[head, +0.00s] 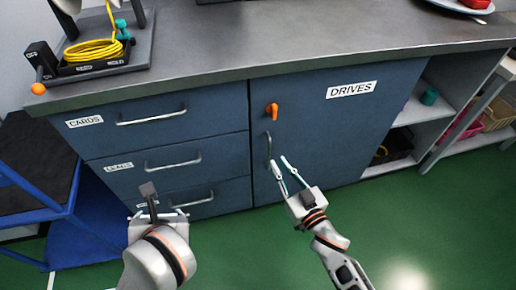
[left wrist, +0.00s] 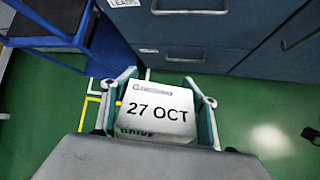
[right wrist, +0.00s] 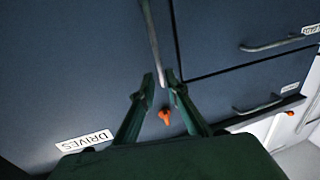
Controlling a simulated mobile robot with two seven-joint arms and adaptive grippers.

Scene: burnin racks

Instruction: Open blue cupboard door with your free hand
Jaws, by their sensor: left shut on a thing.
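The blue cupboard door (head: 330,135), labelled DRIVES, is shut. Its upright grey handle (head: 268,147) is near the door's left edge, with an orange catch (head: 272,110) above it. My right gripper (head: 279,162) is open and empty at the handle's lower end. In the right wrist view, the handle (right wrist: 152,40) runs down between the fingertips; I cannot tell whether they touch it. My left gripper (head: 158,213) is shut on a drive (left wrist: 158,110) with a white label reading 27 OCT, held in front of the lower drawers.
Drawers labelled CARDS (head: 190,130) and others with bar handles are left of the door. Open shelves (head: 425,112) stand to its right. A blue-framed cart (head: 60,190) is at the left. The grey worktop (head: 230,45) overhangs the cupboard. Green floor is clear in front.

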